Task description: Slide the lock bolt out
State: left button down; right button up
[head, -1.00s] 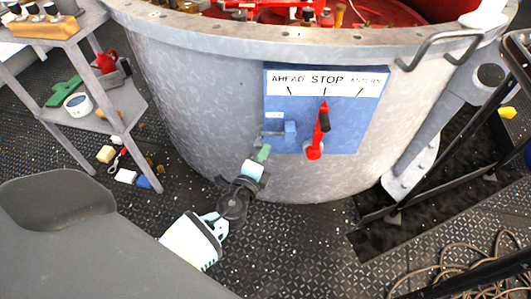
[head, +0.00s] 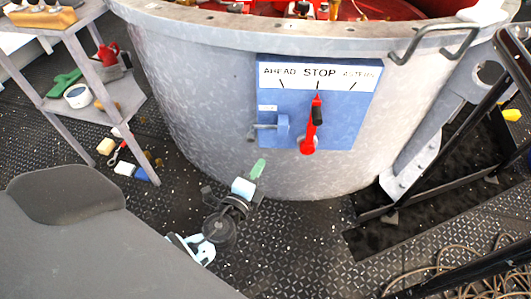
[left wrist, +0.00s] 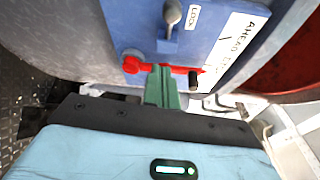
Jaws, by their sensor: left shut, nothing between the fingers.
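The lock bolt (head: 264,127) is a short grey rod with a knob, at the blue lock housing (head: 283,125) on the left of the blue panel (head: 345,120). In the left wrist view its knob (left wrist: 172,14) stands out from the housing under the LOCK label. My left gripper (head: 257,168) has green fingers, shut and empty, below the bolt and apart from it. In the left wrist view the fingers (left wrist: 161,86) overlap the red lever in the picture; contact cannot be told. My right gripper is not in view.
A red lever (head: 310,133) with a black grip points up at STOP, right of the bolt. The panel is on a large grey drum (head: 200,100). A shelf (head: 110,108) with tools stands at the left. A black railing and coiled rope are at the right.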

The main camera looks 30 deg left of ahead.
pick_arm(q)
jog(key=shift+s+d, duration=0.15)
jog(key=shift+s, duration=1)
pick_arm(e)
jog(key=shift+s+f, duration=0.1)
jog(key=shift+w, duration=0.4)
